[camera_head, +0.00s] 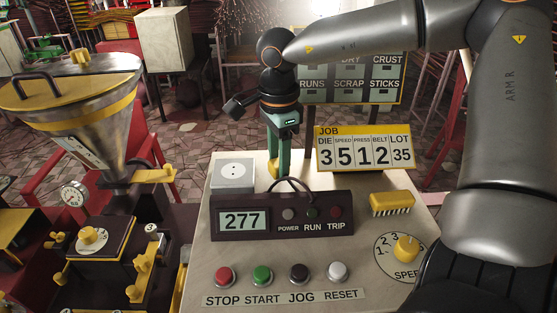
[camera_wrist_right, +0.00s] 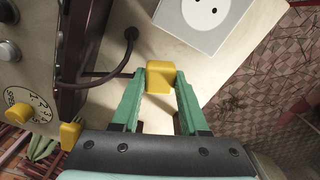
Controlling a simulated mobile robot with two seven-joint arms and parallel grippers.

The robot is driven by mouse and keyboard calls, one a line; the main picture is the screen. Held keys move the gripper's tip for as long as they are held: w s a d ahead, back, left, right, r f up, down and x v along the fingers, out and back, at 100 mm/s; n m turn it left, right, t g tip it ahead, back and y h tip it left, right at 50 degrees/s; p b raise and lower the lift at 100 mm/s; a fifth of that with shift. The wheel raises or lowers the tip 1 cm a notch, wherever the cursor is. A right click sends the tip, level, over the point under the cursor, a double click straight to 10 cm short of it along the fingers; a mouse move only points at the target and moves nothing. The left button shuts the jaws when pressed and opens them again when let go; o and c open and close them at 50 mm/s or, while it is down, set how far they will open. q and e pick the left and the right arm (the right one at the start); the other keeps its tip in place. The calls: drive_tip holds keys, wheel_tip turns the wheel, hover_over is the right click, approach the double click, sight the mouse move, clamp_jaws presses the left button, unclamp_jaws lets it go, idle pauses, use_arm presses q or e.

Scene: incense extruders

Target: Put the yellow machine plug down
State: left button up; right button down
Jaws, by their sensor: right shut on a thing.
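The yellow machine plug (camera_wrist_right: 160,76) sits between the green fingertips of my right gripper (camera_wrist_right: 160,84) in the right wrist view. The gripper is shut on it. In the head view my right gripper (camera_head: 275,162) points down behind the dark display box, and the yellow plug (camera_head: 273,169) shows low between its fingers. The white socket box (camera_head: 233,174) stands to its left, apart from the plug; its socket face (camera_wrist_right: 205,14) shows in the wrist view. A dark cable (camera_wrist_right: 112,73) loops beside the plug. I cannot tell whether the plug touches the panel. My left gripper is out of view.
The display box (camera_head: 282,216) reading 277 stands in front of the gripper. The job board (camera_head: 364,148) and a yellow brush (camera_head: 391,204) are to the right. Several buttons line the panel's front (camera_head: 320,268). A hopper machine (camera_head: 85,110) stands at left.

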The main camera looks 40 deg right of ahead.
drive_tip(key=shift+f, duration=0.25)
drive_tip(key=shift+f+b, duration=0.55)
drive_tip(key=shift+b, duration=0.15)
drive_tip(key=shift+c, duration=2.1)
unclamp_jaws()
drive_tip(key=shift+r, duration=0.15)
